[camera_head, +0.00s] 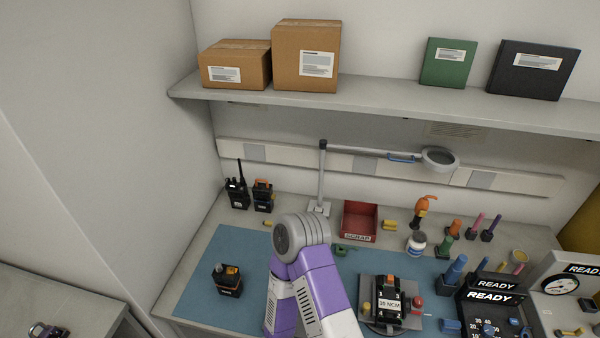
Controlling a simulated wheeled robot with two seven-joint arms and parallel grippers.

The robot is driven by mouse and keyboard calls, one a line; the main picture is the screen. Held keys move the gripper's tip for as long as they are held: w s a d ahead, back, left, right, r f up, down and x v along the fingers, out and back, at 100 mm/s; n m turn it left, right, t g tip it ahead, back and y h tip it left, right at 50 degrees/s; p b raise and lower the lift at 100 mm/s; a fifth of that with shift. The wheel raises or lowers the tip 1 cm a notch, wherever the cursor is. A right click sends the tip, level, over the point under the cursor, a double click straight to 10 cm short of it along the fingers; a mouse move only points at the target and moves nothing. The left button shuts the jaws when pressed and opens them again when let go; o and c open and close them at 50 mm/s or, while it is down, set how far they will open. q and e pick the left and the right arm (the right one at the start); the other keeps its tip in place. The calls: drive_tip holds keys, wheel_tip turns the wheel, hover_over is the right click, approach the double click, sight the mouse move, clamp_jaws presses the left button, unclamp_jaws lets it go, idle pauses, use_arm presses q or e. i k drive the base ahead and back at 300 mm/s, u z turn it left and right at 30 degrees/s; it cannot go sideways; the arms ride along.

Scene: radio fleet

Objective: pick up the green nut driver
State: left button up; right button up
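A green-handled tool (445,244), which looks like the green nut driver, stands upright in a dark holder at the back right of the bench. An orange-handled tool (454,229) stands just behind it. A second, small green item (343,249) lies by the mat's back edge, right of my arm; I cannot tell what it is. One of my purple and white arms rises from the bottom centre, its grey joint over the mat. Neither gripper can be made out, and the arm hides part of the mat.
A blue mat (205,277) covers the bench, with a small black and orange device (228,280) on it. A red scrap bin (360,221), white jar (416,243), black fixture (386,297) and READY unit (492,298) crowd the right. A magnifier lamp (440,160) overhangs the back.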

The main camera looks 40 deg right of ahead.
sight(444, 249)
drive_tip(key=z, duration=0.5)
drive_tip(key=k, duration=1.15)
drive_tip(key=z, duration=1.05)
drive_tip(key=i, duration=0.8)
drive_tip(key=u, duration=0.15)
